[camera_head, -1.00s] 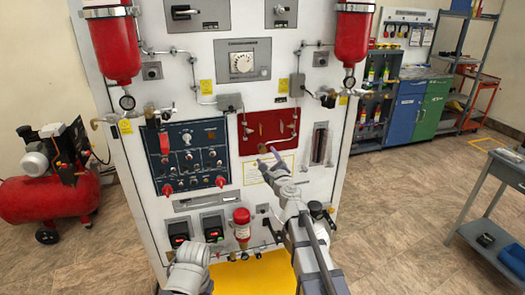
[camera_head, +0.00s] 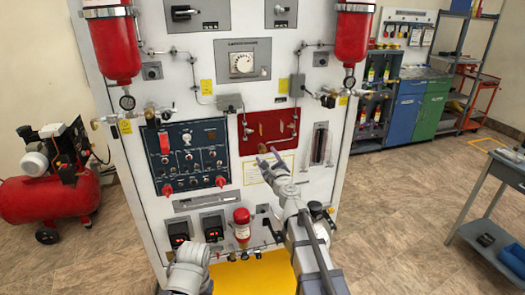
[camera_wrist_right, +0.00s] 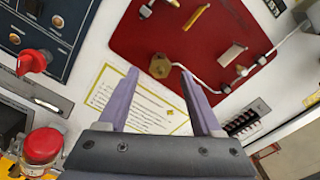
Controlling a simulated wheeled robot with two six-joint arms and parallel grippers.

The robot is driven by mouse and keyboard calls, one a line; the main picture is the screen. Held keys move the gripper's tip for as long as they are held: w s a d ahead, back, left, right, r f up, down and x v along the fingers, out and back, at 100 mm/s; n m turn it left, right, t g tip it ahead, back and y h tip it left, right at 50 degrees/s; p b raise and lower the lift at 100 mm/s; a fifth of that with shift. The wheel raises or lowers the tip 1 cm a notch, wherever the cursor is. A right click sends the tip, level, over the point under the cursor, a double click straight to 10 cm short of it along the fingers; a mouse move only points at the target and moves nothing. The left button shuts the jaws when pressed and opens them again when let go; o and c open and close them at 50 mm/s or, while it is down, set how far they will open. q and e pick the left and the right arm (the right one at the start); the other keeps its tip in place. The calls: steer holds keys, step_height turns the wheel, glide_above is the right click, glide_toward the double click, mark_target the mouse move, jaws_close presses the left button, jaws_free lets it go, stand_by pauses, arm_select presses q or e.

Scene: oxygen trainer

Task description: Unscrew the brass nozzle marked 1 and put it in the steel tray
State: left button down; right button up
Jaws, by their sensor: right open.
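A round brass nozzle (camera_wrist_right: 159,66) sits at the lower edge of the red panel (camera_wrist_right: 203,45). In the head view it is a small brass spot (camera_head: 264,149) just above my right gripper; no number on it is readable. My right gripper (camera_head: 268,158) is open and empty, pointing at the panel. In the wrist view its two purple fingers (camera_wrist_right: 159,72) lie left and right below the nozzle; I see no contact. My left forearm shows at the bottom, but its gripper is not in view. I cannot make out the steel tray.
A yellow-framed label (camera_wrist_right: 140,105) lies below the red panel. Left of it is a dark blue control panel (camera_head: 190,155) with red knobs. A red-capped cylinder (camera_head: 241,224) stands below, above a yellow surface (camera_head: 250,275). A grey cart (camera_head: 495,215) stands at right.

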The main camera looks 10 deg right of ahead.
mark_target(265, 153)
steer(key=shift+w, duration=1.7)
steer(key=shift+c, duration=0.3)
jaws_close()
steer(key=shift+n, duration=1.7)
steer(key=shift+s, duration=0.1)
steer(key=shift+s, duration=0.1)
